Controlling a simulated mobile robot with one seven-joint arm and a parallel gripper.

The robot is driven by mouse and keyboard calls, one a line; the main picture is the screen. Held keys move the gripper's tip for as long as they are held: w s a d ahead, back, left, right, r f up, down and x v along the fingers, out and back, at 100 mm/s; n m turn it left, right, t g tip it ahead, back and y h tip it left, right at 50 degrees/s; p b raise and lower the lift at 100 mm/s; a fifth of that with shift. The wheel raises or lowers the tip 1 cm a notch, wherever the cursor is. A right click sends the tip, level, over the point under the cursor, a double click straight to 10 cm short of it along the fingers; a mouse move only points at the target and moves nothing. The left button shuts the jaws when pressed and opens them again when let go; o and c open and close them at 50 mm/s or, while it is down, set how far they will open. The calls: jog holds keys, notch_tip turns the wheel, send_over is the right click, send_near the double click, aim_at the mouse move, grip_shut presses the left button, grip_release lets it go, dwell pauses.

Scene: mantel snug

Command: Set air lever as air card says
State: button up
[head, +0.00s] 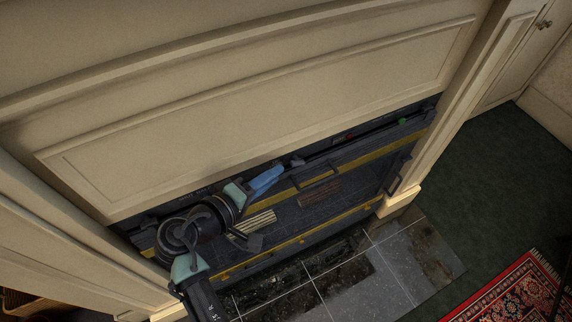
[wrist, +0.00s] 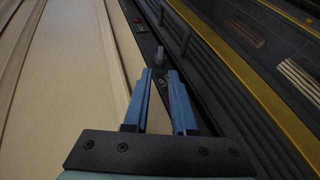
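A small grey lever knob (wrist: 160,56) stands on the dark strip along the top of the stove front, just beyond my fingertips in the wrist view. It also shows in the head view (head: 297,160), just past my gripper (head: 266,178). I cannot tell for sure that it is the air lever. In the wrist view my gripper (wrist: 160,74) has its two blue fingers apart, with nothing between them. Small pale lettering (wrist: 164,77) on the strip shows between the fingertips, too small to read surely. I cannot make out an air card in either view.
A red knob (wrist: 138,20) is farther along the strip, and a green one (head: 403,121) at its right end. The cream mantel panel (head: 260,95) overhangs the strip closely. Slatted vents (head: 320,191) and a dark handle (head: 396,174) are on the stove front.

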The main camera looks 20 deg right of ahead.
aim_at(291, 164)
jog(key=x, duration=0.6)
jog(key=shift+w+d+f+b, duration=0.1)
jog(key=shift+w+f+b, duration=0.05)
jog(key=shift+b, duration=0.25)
jog(key=shift+c, duration=0.2)
grip_shut()
